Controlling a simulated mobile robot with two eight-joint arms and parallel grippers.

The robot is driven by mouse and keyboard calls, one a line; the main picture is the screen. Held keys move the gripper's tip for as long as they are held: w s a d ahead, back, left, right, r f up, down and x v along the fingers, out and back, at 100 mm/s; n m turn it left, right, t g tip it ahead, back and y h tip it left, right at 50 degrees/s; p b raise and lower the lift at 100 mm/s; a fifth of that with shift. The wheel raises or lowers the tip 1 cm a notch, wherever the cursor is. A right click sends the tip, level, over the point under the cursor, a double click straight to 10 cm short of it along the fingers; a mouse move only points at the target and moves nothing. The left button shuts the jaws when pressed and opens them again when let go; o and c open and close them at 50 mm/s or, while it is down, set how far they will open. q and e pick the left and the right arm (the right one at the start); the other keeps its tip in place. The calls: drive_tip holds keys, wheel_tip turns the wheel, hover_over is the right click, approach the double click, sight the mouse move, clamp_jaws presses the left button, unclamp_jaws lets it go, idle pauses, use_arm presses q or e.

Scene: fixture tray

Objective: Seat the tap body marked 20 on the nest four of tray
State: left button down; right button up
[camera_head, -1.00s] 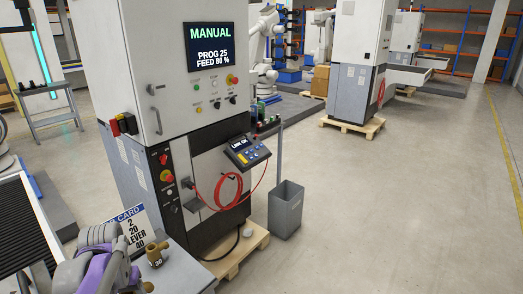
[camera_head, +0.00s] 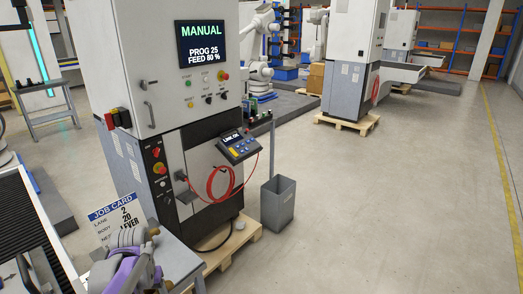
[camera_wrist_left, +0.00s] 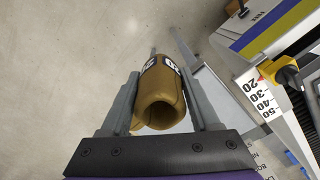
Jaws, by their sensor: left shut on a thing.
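My left gripper (camera_wrist_left: 165,100) is shut on a brass tap body (camera_wrist_left: 158,108), with one grey finger on each side of it. The body's open round end faces the wrist camera. In the head view my purple and grey left gripper (camera_head: 152,262) is at the lower left, in front of the job card (camera_head: 114,220), and mostly hides the body. The card reads lane 2, body 20 and LEVER. I cannot make out nest four of the tray. My right gripper is not in view.
A grey-white table (camera_head: 182,262) lies beside my left gripper. A machine cabinet (camera_head: 150,75) with a red cable stands behind it, and a grey bin (camera_head: 278,205) to its right. Floor at right is clear.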

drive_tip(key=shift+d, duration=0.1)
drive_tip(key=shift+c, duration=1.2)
use_arm(q)
drive_tip(key=w+d+f+m, duration=0.2)
drive_tip(key=w+d+f, duration=0.2)
drive_tip(key=d+f, duration=0.6)
wheel_tip(320, 180, down, 2)
drive_tip(key=shift+w+d+f, duration=0.2)
drive_tip(key=shift+w+d, duration=0.15)
drive_tip(key=shift+d, duration=0.05)
